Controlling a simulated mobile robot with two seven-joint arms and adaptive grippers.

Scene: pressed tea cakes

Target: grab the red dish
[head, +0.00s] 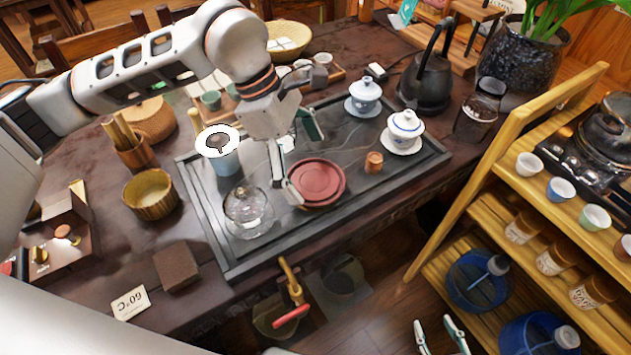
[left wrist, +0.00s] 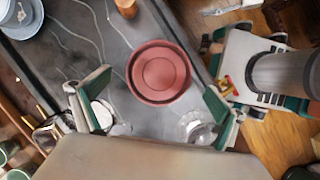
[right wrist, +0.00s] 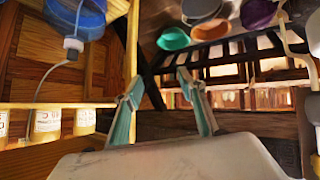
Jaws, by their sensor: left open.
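The red dish (head: 318,181) is round and shallow and lies flat on the dark stone tea tray (head: 235,262). In the left wrist view the dish (left wrist: 158,72) is beyond and between my left gripper's fingers. My left gripper (head: 297,158) is open and empty, above the tray at the dish's left side; one fingertip shows near the dish's left rim. I cannot tell whether it touches. My right gripper (right wrist: 162,100) is open and empty, away from the dish, low by the wooden shelf. Its fingertips also show at the bottom of the head view (head: 438,335).
A glass teapot (head: 248,212) stands close left of the dish. A small copper cup (head: 374,162) is at its right. White lidded bowls (head: 404,131) stand behind. The wooden shelf (head: 480,215) with cups and jars stands right of the table.

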